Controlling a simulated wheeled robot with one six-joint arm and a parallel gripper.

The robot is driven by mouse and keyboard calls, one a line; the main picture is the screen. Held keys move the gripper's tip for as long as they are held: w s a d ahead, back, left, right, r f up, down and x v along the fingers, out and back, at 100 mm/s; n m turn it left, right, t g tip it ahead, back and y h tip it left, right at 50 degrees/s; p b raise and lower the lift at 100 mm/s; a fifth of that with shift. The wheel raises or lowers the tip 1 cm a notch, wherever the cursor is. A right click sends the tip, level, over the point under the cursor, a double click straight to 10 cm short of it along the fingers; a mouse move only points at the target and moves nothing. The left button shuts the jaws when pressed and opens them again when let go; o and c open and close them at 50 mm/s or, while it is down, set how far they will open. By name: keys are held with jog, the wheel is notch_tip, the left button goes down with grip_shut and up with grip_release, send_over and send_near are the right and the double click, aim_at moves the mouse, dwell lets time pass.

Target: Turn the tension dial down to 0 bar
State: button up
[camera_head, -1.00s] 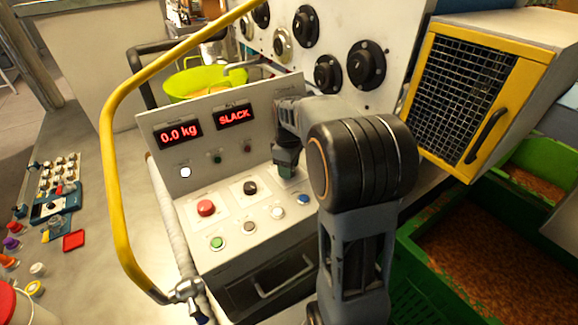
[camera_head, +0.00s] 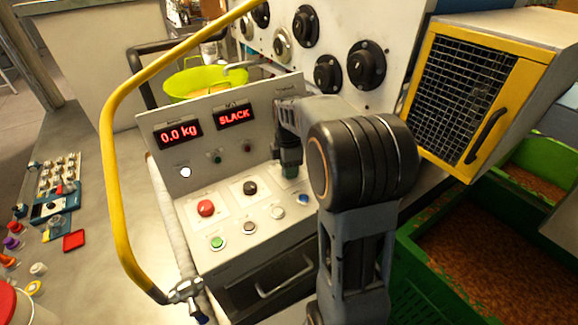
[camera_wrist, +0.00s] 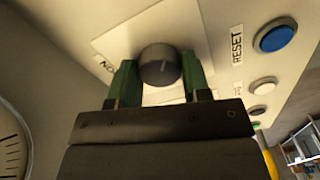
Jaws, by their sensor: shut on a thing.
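A dark grey round dial (camera_wrist: 160,62) with a pale pointer line sits on a white plate of the console, between my green fingertips. My gripper (camera_wrist: 158,80) is shut on it, one finger on each side. In the head view my gripper (camera_head: 289,172) reaches down to the right end of the console's upper row and hides the dial. The dial's label is only partly readable in the wrist view, so its scale reading cannot be told. The console's red displays read 0.0 kg (camera_head: 178,132) and SLACK (camera_head: 234,117).
A red button (camera_head: 206,208) and a black knob (camera_head: 250,188) sit left of my gripper. A blue button (camera_head: 303,199), a white button (camera_head: 277,212) and a green button (camera_head: 217,243) line the front. A yellow rail (camera_head: 117,180) rises at left; a mesh guard (camera_head: 462,95) stands right.

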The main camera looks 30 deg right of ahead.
dwell(0.3)
jog(key=o, duration=0.9)
notch_tip(320, 180, up, 14)
jog(key=shift+f, duration=0.1)
dwell(0.3)
dwell(0.5)
